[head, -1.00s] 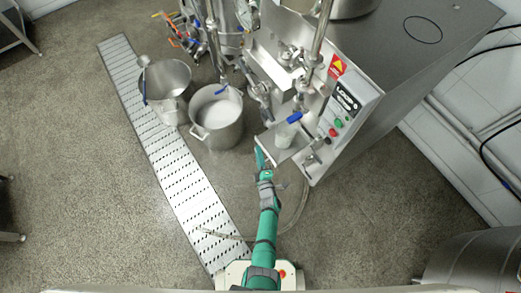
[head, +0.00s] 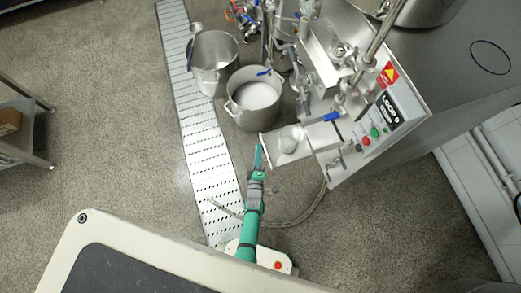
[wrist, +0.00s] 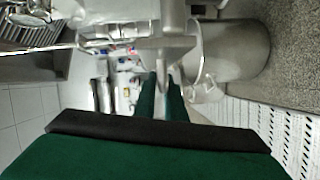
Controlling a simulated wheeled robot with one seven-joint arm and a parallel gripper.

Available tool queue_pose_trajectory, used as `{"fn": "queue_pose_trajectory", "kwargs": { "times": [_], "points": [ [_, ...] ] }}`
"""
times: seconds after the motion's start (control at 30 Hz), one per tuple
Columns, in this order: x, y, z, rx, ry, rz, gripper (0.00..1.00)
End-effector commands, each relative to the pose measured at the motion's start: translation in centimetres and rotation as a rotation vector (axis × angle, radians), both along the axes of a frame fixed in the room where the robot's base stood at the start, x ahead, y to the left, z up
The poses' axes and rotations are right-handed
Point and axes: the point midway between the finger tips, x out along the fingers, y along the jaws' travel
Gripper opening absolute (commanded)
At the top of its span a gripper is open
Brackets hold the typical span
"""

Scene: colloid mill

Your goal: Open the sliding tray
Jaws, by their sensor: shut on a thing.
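The sliding tray (head: 284,152) is a flat grey metal plate standing out from the left side of the mill's control cabinet (head: 385,125). A small clear or white container (head: 298,134) stands on it. My gripper (head: 259,158), with green fingers, is at the tray's outer left edge. It is shut on that edge. In the wrist view the green fingers (wrist: 161,97) are close together, with a narrow grey metal part between and beyond them. The exact contact is partly hidden by the fingers and too small to see in the head view.
A steel pot with white contents (head: 256,97) stands just behind and left of the tray, and another pot (head: 212,62) is farther back. A slotted floor drain (head: 205,170) runs at left. A hose lies on the floor near my arm. Open floor lies further left.

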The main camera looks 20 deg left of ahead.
Motion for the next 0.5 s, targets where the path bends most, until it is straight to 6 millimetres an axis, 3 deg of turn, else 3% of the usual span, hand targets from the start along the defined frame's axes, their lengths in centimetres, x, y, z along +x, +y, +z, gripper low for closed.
{"fn": "queue_pose_trajectory", "kwargs": {
  "times": [0.27,0.3,0.37,0.5],
  "points": [
    [-0.38,0.0,-0.65,-0.001,0.018,-0.001,0.0],
    [-0.37,-0.02,-0.65,-0.002,0.017,-0.001,0.15],
    [-0.34,-0.04,-0.61,-0.002,0.016,-0.001,0.26],
    [-0.2,-0.1,-0.41,-0.002,0.011,-0.002,0.26]
  ]
}}
